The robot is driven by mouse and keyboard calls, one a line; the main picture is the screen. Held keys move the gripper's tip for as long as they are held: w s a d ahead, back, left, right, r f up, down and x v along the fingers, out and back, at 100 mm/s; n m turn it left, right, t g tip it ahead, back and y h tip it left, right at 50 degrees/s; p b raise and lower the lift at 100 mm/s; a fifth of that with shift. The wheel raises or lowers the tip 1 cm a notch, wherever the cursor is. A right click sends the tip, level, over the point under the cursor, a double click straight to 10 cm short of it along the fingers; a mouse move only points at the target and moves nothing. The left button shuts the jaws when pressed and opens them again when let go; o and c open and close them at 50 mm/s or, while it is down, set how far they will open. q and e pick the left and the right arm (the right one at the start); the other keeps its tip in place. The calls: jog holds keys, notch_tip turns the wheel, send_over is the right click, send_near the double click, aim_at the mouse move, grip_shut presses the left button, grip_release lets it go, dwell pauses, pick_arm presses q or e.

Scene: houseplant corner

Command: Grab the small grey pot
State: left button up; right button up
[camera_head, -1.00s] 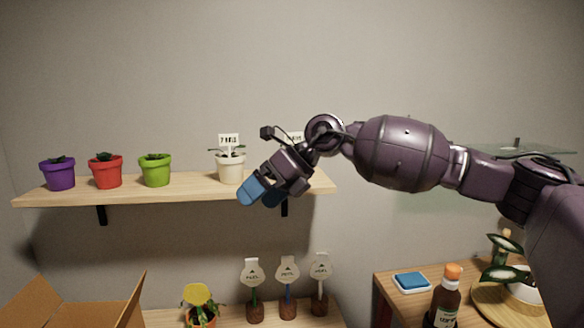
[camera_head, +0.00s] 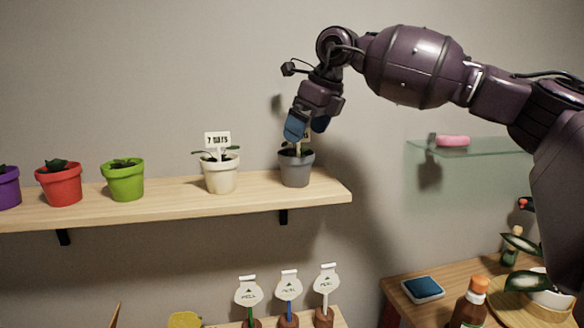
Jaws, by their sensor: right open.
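The small grey pot (camera_head: 297,171) stands upright near the right end of the wooden wall shelf (camera_head: 270,199), with a plant and a label stake in it. My right gripper (camera_head: 306,130) is just above the pot, pointing down, its blue fingertips open around or in front of the stake; I cannot tell which. The gripper hides most of the label and part of the plant. My left gripper is not in view.
A cream pot (camera_head: 221,176) with a sign stands left of the grey pot, then a green pot (camera_head: 123,182) and a red pot (camera_head: 60,185). A glass shelf (camera_head: 480,148) with a pink object is at right. A brown bottle (camera_head: 470,305) stands below.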

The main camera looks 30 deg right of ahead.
aim_at(293, 160)
jog(key=x, duration=0.3)
jog(key=shift+s, duration=0.1)
jog(key=shift+p+x, duration=0.85)
jog(key=shift+x, duration=2)
jog(key=shift+a+r, duration=0.1)
jog(key=c, duration=0.8)
jog(key=shift+c, duration=0.2)
jog(key=shift+r, duration=0.15)
